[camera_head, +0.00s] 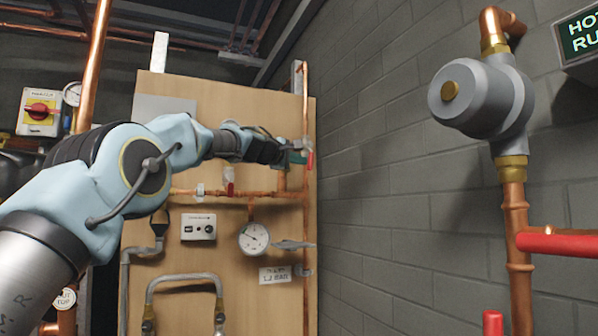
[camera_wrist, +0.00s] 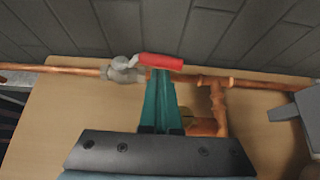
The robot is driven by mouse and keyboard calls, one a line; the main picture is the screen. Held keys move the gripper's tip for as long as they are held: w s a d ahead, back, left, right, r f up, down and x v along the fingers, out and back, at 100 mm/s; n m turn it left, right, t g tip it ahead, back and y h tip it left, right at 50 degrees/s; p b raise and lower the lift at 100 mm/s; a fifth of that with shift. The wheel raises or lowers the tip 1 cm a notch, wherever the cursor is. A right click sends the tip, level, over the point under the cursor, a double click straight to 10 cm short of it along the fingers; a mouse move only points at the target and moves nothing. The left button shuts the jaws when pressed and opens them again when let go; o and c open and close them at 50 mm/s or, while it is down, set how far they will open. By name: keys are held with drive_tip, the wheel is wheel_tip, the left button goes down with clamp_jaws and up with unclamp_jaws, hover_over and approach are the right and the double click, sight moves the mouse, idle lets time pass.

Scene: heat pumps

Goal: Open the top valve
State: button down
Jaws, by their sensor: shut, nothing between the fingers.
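The top valve has a red lever handle (camera_head: 310,160) on the vertical copper pipe at the board's right edge. In the wrist view its grey metal body (camera_wrist: 122,70) is left of centre, and the red handle (camera_wrist: 161,61) extends right from it, roughly along the pipe. My gripper (camera_head: 292,157) is at this valve, at the end of my outstretched arm. In the wrist view the teal fingers of my gripper (camera_wrist: 160,76) are together and empty. Their tips are at the red handle and overlap its lower edge; I cannot tell whether they touch it.
A wooden board (camera_head: 180,255) carries pipes, a second red-handled valve (camera_head: 230,181), a gauge (camera_head: 253,238) and a small control box (camera_head: 198,227). A grey brick wall (camera_head: 390,190) is close on the right. A grey pump (camera_head: 484,95) and a red handle (camera_head: 560,243) are nearer right.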

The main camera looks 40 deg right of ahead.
drive_tip(key=shift+s+d+f, duration=0.25)
drive_tip(key=shift+d, duration=0.1)
drive_tip(key=b+v, duration=0.7)
drive_tip(key=v, duration=0.4)
drive_tip(key=shift+w+b, duration=0.15)
drive_tip(key=shift+b, duration=0.2)
drive_tip(key=shift+f, duration=0.1)
